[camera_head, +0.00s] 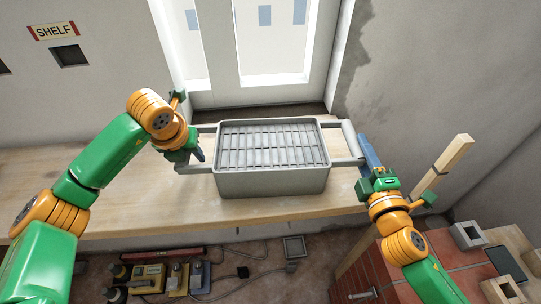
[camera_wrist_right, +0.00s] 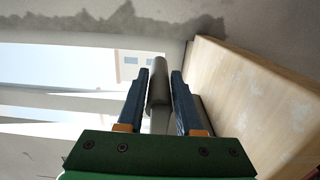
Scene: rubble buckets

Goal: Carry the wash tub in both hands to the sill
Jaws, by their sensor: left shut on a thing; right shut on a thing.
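The wash tub (camera_head: 272,182) is a grey rectangular tub with a bar handle at each side and a slatted, grid-like inside. It is level, in front of the window and over the light wooden ledge (camera_head: 110,190); I cannot tell whether it touches the ledge. My left gripper (camera_head: 196,150) is shut on the tub's left handle. My right gripper (camera_head: 364,158) is shut at the right handle. In the right wrist view, the grey handle bar (camera_wrist_right: 158,82) stands between the blue fingers of that gripper (camera_wrist_right: 160,95).
The window frame (camera_head: 215,45) is behind the tub, and a bare wall stands at the right. A wooden post (camera_head: 446,165) and a brick stack (camera_head: 400,285) are beside my right arm. Tools (camera_head: 155,278) lie below the ledge. The ledge's left part is clear.

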